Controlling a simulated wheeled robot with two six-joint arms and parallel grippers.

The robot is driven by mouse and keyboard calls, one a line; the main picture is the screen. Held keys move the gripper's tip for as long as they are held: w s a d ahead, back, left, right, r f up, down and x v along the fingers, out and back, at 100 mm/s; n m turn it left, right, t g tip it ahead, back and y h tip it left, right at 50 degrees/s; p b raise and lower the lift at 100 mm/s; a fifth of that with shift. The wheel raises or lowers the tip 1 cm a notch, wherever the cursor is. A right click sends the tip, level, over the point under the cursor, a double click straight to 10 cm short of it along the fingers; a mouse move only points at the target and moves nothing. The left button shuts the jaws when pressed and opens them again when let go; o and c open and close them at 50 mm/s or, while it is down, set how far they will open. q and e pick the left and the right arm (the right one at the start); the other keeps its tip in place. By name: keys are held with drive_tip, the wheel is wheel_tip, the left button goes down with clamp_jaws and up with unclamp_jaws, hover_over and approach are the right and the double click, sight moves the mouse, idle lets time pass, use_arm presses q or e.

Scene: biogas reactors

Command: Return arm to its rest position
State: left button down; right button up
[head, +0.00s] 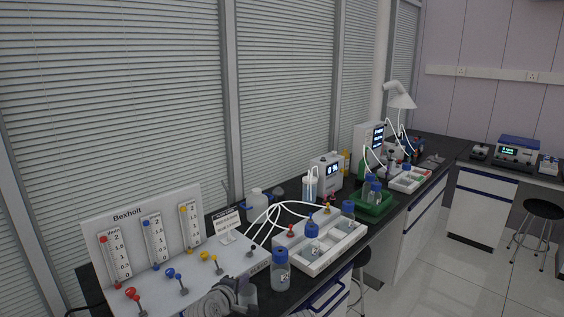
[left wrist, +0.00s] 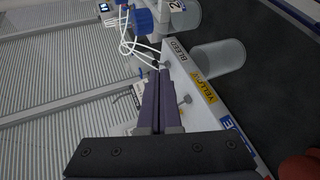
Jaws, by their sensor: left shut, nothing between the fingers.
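My left gripper shows at the bottom of the head view (head: 238,286), a grey arm end just in front of the lower right part of the white Bexholt panel (head: 158,222). In the left wrist view its two dark fingers (left wrist: 160,78) are together, with nothing between them. They point along the panel's labelled edge (left wrist: 205,88), which reads "BLEED" and "YELLOW". A clear empty-looking glass vessel (left wrist: 220,60) lies to the right of the fingers in that view. I cannot tell whether the gripper touches the panel. My right gripper is not in view.
A blue-capped bottle (head: 280,270) stands right of my gripper, by a white tray (head: 322,262) of bottles. White tubes (head: 268,212) arch behind. A green tray (head: 376,208) sits farther along the bench. Floor at right is clear beside a black stool (head: 543,210).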

use_arm(q)
drive_tip(key=s+d+f+m+g+b, duration=0.1)
drive_tip(key=s+d+f+m+g, duration=0.65)
drive_tip(key=s+f+m, duration=0.3)
drive_tip(key=s+a+f+m+g+y, duration=0.1)
drive_tip(key=s+f+m+g+y, duration=0.1)
drive_tip(key=s+m, duration=0.2)
drive_tip(key=s+a+f+m+g+y, duration=0.1)
drive_tip(key=s+f+m+g+y, duration=0.1)
drive_tip(key=s, duration=0.6)
drive_tip(key=shift+a+f+m+g+y+b, duration=0.3)
drive_tip(key=shift+m+g+y, duration=0.2)
drive_tip(key=shift+m+g, duration=0.4)
